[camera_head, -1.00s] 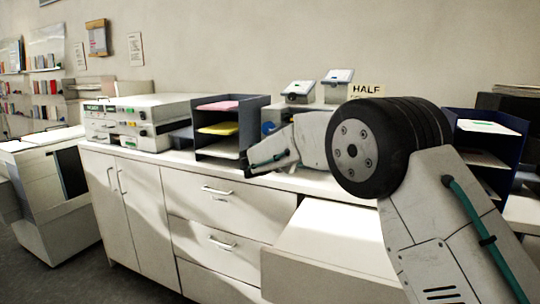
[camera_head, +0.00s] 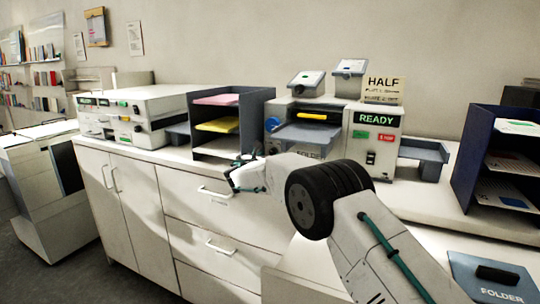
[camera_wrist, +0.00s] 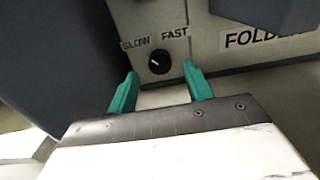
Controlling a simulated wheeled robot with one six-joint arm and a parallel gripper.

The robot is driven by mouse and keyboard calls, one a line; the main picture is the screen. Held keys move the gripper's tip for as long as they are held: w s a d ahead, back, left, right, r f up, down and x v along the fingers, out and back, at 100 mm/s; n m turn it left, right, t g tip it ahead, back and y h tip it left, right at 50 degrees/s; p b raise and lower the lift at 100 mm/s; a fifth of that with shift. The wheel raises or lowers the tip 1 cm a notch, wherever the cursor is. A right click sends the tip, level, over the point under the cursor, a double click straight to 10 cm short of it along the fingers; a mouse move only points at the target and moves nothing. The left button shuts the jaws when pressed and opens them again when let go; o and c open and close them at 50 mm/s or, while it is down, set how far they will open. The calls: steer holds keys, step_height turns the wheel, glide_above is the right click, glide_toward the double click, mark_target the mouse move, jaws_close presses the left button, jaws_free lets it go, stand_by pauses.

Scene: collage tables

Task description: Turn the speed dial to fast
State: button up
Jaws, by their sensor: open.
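The speed dial (camera_wrist: 159,62) is a small black round knob with a pale pointer mark on the folder machine's light front panel. The word SLOW is printed up-left of it and FAST up-right. The exact angle of the mark is hard to read. My gripper (camera_wrist: 160,72) is open, its two teal fingers apart, with the dial showing between and just beyond the tips. I cannot tell whether they touch anything. In the head view, my gripper (camera_head: 243,173) is at the lower left of the folder machine (camera_head: 310,110); the dial cannot be made out there.
A dark tray rack (camera_head: 262,115) with coloured paper stands left of the folder. A second machine (camera_head: 130,115) is farther left. Another dark rack (camera_head: 470,165) is on the right, and a blue-grey FOLDER panel (camera_head: 470,270) lies at lower right. The folder's grey tray (camera_head: 305,133) juts out.

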mark_target(273, 152)
steer(key=shift+x, duration=1.4)
steer(key=c, duration=1)
steer(key=shift+m, duration=2.9)
steer(key=shift+a, duration=0.1)
steer(key=o, duration=1)
